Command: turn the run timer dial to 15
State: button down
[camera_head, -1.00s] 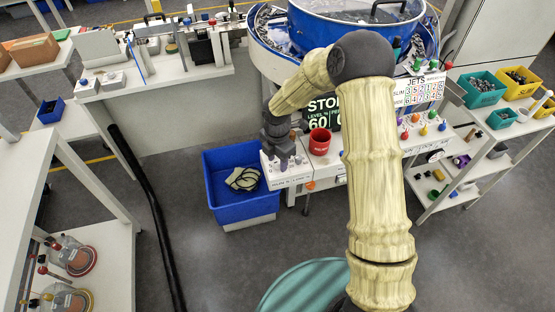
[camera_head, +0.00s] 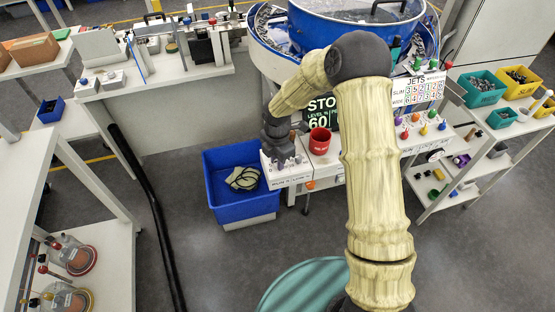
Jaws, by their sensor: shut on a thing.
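My gripper (camera_head: 284,162) points down at the left end of the white control panel (camera_head: 292,178), left of the red cup. Its jaws are shut on a small part there, which I take to be the run timer dial. The dial is mostly hidden by the fingers, and its setting cannot be read. Small lettering runs along the front edge of the panel, too small to read fully.
A blue bin (camera_head: 238,184) is on the floor to the left. The large blue bowl (camera_head: 355,30) stands behind. Colored knobs (camera_head: 424,130) sit on the right part of the panel.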

jog(key=shift+m, duration=0.3)
jog(key=m, duration=0.7)
jog(key=shift+w, duration=0.1)
jog(key=m, duration=0.3)
jog(key=shift+r+m+b, duration=0.1)
jog(key=shift+m+b, duration=0.3)
jog(key=m, duration=1.1)
jog(key=shift+m, duration=0.4)
jog(key=m, duration=0.6)
jog(key=shift+p, duration=0.4)
